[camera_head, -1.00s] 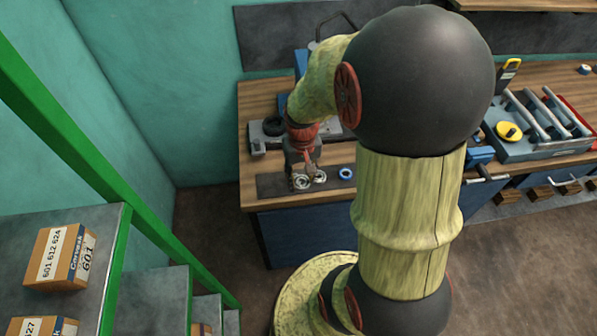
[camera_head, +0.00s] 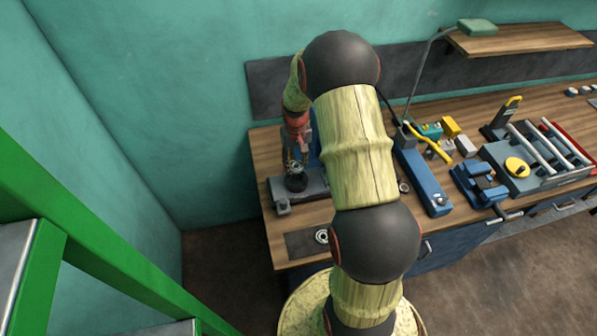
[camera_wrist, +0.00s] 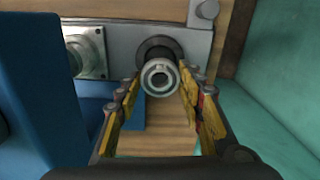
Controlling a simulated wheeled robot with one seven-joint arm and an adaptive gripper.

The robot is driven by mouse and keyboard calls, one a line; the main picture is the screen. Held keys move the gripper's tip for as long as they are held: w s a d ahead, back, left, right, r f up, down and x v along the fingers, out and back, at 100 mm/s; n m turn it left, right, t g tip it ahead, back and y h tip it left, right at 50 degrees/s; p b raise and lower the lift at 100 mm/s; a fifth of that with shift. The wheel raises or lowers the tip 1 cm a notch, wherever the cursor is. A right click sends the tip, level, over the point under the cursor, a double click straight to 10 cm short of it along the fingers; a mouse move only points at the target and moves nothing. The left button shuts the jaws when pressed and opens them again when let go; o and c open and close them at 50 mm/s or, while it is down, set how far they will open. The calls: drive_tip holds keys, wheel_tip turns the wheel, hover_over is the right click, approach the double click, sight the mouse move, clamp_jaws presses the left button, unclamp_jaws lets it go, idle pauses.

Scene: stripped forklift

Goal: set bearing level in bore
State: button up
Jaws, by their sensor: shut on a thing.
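My gripper (camera_wrist: 160,95) is shut on the bearing (camera_wrist: 160,90), a small grey metal ring between the fingertips in the wrist view. A dark round bore (camera_wrist: 155,45) in a grey housing (camera_wrist: 118,48) lies just behind the bearing, which partly covers it. The wrist view does not show clearly whether the bearing touches the bore or how level it is. In the head view my gripper (camera_head: 297,160) points down at a dark round part on the grey housing (camera_head: 314,184); the bearing cannot be made out there.
Another metal ring (camera_head: 322,236) lies on the dark mat (camera_head: 300,243) at the bench's front left. A blue block (camera_wrist: 35,70) stands close left of my gripper in the wrist view. A blue tool (camera_head: 424,182) and a vise (camera_head: 478,185) lie farther right.

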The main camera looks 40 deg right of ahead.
drive_tip(key=shift+w+f+b, duration=0.1)
drive_tip(key=shift+f+b, duration=1.65)
drive_tip(key=shift+f, duration=1.3)
drive_tip(key=shift+f+b, duration=0.35)
drive_tip(key=shift+f, duration=0.1)
drive_tip(key=o, duration=1.3)
drive_tip(key=shift+o, duration=1.3)
drive_tip(key=o, duration=0.3)
drive_tip(key=shift+r, duration=0.15)
drive_tip(key=shift+r+p, duration=2.25)
drive_tip(key=shift+r, duration=1.65)
